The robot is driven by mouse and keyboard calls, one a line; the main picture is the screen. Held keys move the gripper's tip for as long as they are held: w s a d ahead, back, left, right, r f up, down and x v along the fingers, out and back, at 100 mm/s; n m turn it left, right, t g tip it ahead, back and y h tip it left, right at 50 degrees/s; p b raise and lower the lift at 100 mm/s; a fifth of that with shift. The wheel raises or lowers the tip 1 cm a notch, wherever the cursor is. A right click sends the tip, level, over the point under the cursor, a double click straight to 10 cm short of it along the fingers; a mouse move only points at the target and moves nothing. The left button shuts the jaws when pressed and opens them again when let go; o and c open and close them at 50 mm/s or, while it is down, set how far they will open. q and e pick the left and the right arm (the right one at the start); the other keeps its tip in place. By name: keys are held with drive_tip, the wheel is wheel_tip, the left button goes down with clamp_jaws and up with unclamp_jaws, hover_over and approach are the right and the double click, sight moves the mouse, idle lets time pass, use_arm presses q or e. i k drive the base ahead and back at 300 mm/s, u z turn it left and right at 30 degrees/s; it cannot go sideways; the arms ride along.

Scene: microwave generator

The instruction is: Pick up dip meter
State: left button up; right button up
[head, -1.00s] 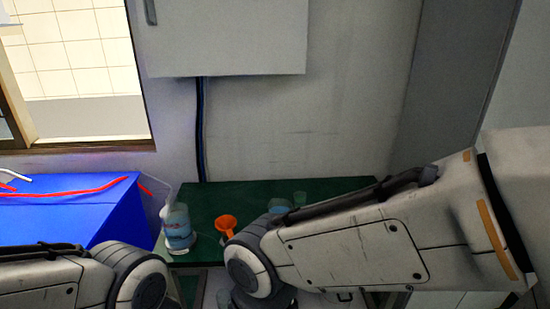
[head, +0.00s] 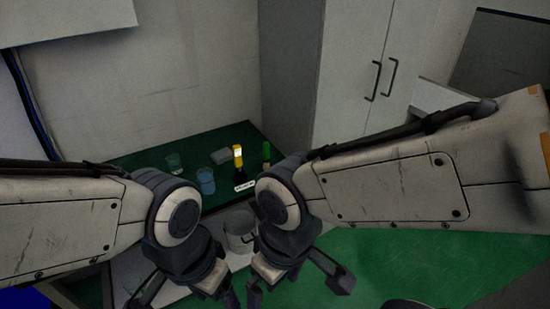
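I cannot tell for certain which thing is the dip meter. On the dark green bench top (head: 135,163) in the head view stand a small grey box (head: 221,156), a dark item with a bright yellow top (head: 238,157) and a slim green item (head: 266,152). A small white piece with dark marks (head: 244,186) lies in front of them. My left gripper (head: 186,298) and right gripper (head: 296,292) hang low at the bottom of the view, nearer to me than the bench. Their fingers look spread apart, with nothing seen between them.
A blue-filled beaker (head: 206,181) and a smaller glass beaker (head: 174,162) stand on the bench. A metal pot-like container (head: 240,238) shows between my arms, below the bench top. A tall white cabinet (head: 352,75) stands behind at right. Green floor (head: 400,262) is open at lower right.

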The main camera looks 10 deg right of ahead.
sight(236, 149)
drive_tip(key=z, duration=0.15)
drive_tip(key=i, duration=1.4)
drive_tip(key=u, duration=0.2)
